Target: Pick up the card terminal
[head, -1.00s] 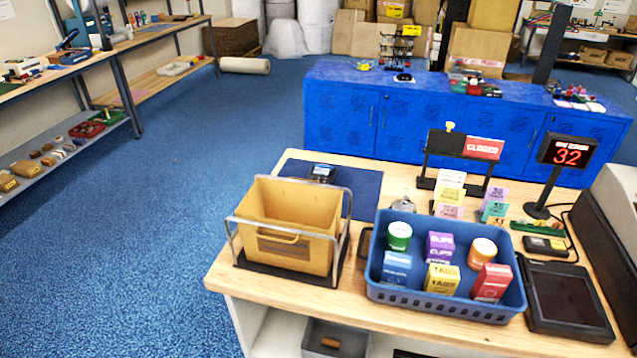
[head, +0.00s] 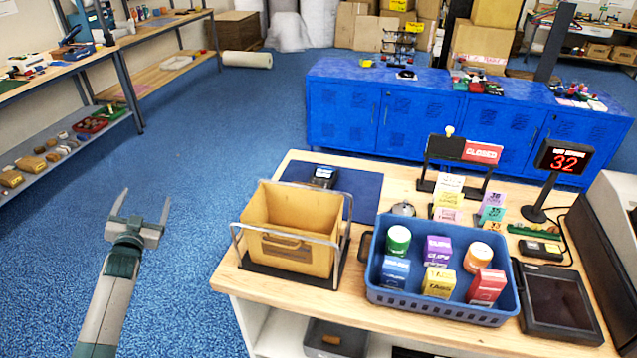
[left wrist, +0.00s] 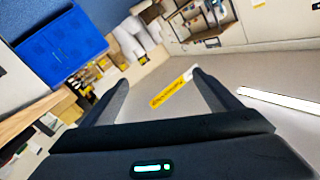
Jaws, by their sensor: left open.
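The card terminal (head: 322,176) is small and dark with a lit screen. In the head view it stands on the dark blue mat (head: 362,184) on the wooden counter, behind the yellow-brown box, which hides part of it. My left gripper (head: 143,208) is open and empty over the blue floor, left of the counter and well apart from the terminal. In the left wrist view its two fingers (left wrist: 160,95) are spread with nothing between them. I cannot make out the terminal in that view. My right gripper is not in view.
The open box (head: 290,255) in a metal-handled holder stands at the counter's left edge. A blue basket (head: 440,312) with several small packs is right of it. A closed sign (head: 482,152) and number display (head: 563,158) stand behind. The floor left of the counter is clear.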

